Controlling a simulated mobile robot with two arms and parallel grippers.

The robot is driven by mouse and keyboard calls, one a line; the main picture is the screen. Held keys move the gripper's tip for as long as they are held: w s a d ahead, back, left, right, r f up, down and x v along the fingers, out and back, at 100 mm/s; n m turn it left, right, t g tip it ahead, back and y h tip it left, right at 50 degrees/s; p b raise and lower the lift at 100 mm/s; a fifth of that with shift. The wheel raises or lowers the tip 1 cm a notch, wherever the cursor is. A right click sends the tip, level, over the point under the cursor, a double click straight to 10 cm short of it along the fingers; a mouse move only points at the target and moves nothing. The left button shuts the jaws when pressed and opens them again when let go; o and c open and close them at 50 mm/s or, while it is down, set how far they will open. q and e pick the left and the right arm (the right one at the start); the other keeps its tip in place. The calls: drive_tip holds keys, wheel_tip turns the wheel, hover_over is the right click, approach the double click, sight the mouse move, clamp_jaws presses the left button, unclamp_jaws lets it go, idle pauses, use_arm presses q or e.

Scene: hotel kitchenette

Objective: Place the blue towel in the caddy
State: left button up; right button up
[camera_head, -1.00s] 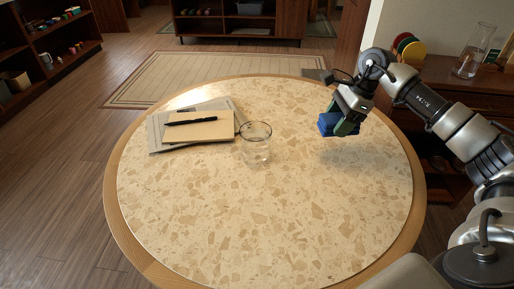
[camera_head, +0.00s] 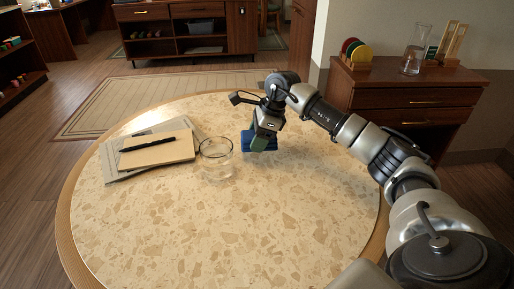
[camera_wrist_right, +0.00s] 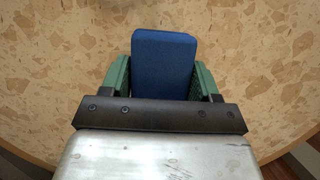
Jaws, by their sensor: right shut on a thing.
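The blue towel (camera_head: 272,142) is a compact folded block. My right gripper (camera_head: 260,145) is shut on it above the far part of the round table. In the right wrist view the towel (camera_wrist_right: 163,62) sits between the green fingers of the right gripper (camera_wrist_right: 160,75), its flat face toward the camera and its end sticking out past them. I cannot tell how high it is above the table. I see nothing I can clearly name as the caddy. My left gripper is not in view.
A glass of water (camera_head: 216,160) stands just left of the towel. A notepad with a pen (camera_head: 157,152) lies on papers at the table's left. The front of the round table (camera_head: 220,240) is clear. A wooden cabinet (camera_head: 405,96) stands behind right, holding a carafe (camera_head: 413,58).

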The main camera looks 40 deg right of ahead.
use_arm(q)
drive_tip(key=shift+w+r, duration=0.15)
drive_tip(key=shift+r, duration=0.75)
use_arm(e)
drive_tip(key=shift+f, duration=1.8)
drive_tip(key=shift+f, duration=0.1)
drive_tip(key=o, duration=0.9)
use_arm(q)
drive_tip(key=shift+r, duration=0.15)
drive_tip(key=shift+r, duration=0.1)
